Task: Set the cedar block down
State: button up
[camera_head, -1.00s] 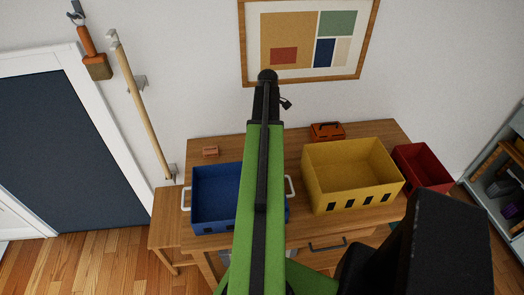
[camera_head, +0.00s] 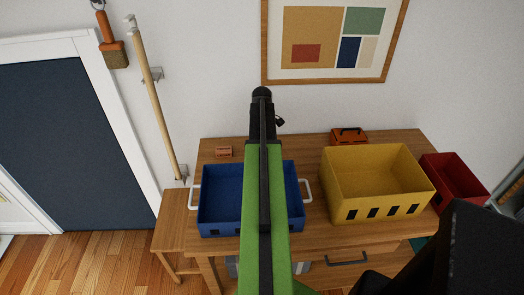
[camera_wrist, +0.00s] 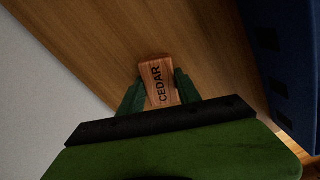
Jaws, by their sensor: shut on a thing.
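The cedar block (camera_wrist: 160,82) is a reddish-brown wooden block with the word CEDAR on its face. In the wrist view it is between the two green fingers of my gripper (camera_wrist: 159,88), which is shut on it. Wooden desk top (camera_wrist: 110,40) shows behind the block; I cannot tell whether the block touches it. In the head view my green arm hides the gripper and the held block.
The desk (camera_head: 315,144) carries a blue bin (camera_head: 220,188), a yellow bin (camera_head: 375,170), a red bin (camera_head: 455,178), an orange box (camera_head: 348,137) and a small reddish block (camera_head: 224,151). Desk top is clear around that block. A wall stands behind.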

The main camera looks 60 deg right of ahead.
jog(key=o, duration=0.9)
jog(key=shift+f, duration=0.15)
jog(key=o, duration=0.4)
jog(key=shift+o, duration=0.2)
jog(key=shift+r, duration=0.2)
notch_tip(320, 180, up, 12)
jog(key=p, duration=1.2)
